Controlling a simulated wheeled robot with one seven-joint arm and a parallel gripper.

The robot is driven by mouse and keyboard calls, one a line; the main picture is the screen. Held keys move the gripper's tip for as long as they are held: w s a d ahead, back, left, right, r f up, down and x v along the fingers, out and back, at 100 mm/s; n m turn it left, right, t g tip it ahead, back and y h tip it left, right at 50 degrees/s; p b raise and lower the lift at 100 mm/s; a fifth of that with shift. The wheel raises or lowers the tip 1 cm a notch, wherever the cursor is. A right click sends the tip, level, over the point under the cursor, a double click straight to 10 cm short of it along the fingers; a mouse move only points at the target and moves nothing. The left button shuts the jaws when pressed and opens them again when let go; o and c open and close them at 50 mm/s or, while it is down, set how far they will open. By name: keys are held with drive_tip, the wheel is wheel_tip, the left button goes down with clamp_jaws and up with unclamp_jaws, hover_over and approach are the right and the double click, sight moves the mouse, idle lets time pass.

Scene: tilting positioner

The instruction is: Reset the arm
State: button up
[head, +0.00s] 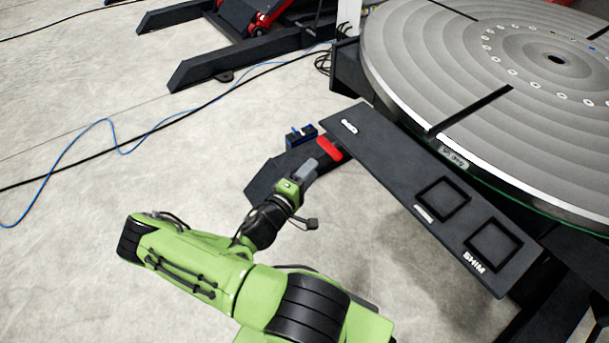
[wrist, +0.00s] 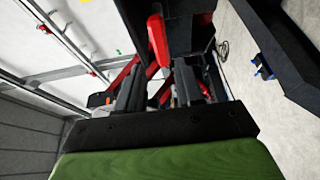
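My green arm reaches up from the bottom of the head view. My gripper (head: 305,171) is at the edge of the positioner's dark panel (head: 385,165), just short of a red handle-like part (head: 329,149). In the wrist view my gripper (wrist: 158,88) shows two dark fingers with a gap between them, and I see nothing held there. The red part (wrist: 157,40) stands beyond the fingers; whether they touch it I cannot tell. The positioner's round grey table (head: 480,60) lies at the upper right and looks close to level.
The dark panel has two square recesses and a SHIM label. A small blue-and-black part (head: 301,135) sits by a low dark plate (head: 265,182). Blue and black cables (head: 115,140) cross the floor at left. Dark steel beams (head: 235,62) stand at the top. The floor at left is otherwise open.

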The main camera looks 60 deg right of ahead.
drive_tip(key=shift+a, duration=1.25)
